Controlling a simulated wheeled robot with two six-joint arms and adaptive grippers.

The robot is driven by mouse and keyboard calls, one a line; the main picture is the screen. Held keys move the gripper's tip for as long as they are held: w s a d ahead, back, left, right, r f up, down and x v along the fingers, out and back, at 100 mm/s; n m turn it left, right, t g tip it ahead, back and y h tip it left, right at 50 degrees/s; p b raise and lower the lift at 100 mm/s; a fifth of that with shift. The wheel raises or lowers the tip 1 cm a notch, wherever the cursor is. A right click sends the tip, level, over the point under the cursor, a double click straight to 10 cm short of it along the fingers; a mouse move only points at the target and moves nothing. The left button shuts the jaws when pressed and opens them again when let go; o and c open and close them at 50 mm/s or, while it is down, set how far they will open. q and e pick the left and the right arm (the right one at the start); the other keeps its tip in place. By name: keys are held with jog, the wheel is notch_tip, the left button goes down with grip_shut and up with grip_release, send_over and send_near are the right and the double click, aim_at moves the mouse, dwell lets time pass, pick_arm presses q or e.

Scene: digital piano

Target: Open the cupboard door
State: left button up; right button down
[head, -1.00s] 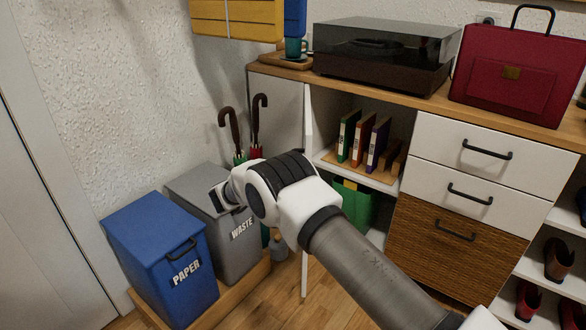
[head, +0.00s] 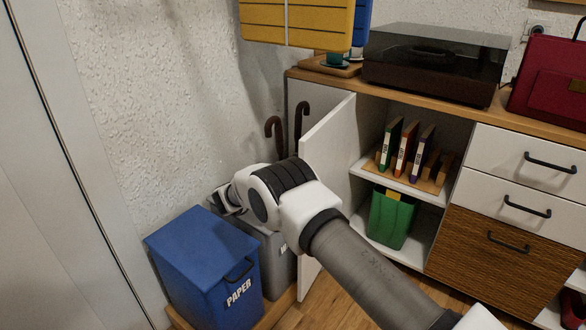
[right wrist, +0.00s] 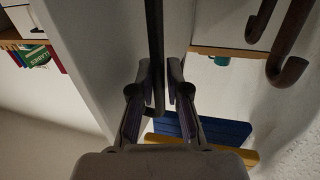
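The cupboard door (head: 328,140) is a white panel standing open at a wide angle, its inner face showing in the head view. My right arm reaches across in front of it. My right gripper (head: 226,200) is on the door's outer side, partly hidden by my wrist in the head view. In the right wrist view, its fingers (right wrist: 160,75) lie close on either side of a long dark bar (right wrist: 156,40), the door handle, beside a pale panel. They look closed around it. My left gripper is out of view.
A blue paper bin (head: 200,260) and a grey waste bin (head: 278,260) stand left of the door, close under my gripper. Umbrella handles (head: 273,130) rise behind. The open cupboard holds books (head: 403,150) and a green box (head: 392,218). Drawers (head: 520,165) are at right.

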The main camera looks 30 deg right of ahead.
jog(key=shift+w+a+r+t, duration=0.3)
jog(key=shift+w+r, duration=0.2)
jog(key=shift+w, duration=0.05)
jog(key=c, duration=1.5)
grip_release()
jog(key=shift+w+f, duration=0.15)
jog(key=shift+w, duration=0.05)
jog(key=shift+a+f, duration=0.1)
jog(key=a, duration=0.4)
jog(key=s+a, duration=0.1)
jog(key=a, duration=0.2)
jog(key=s+a, duration=0.1)
jog(key=a, duration=0.3)
jog(key=shift+s+a+f, duration=0.1)
jog(key=shift+s+a, duration=0.1)
jog(key=shift+a, duration=0.1)
jog(key=shift+d, duration=0.1)
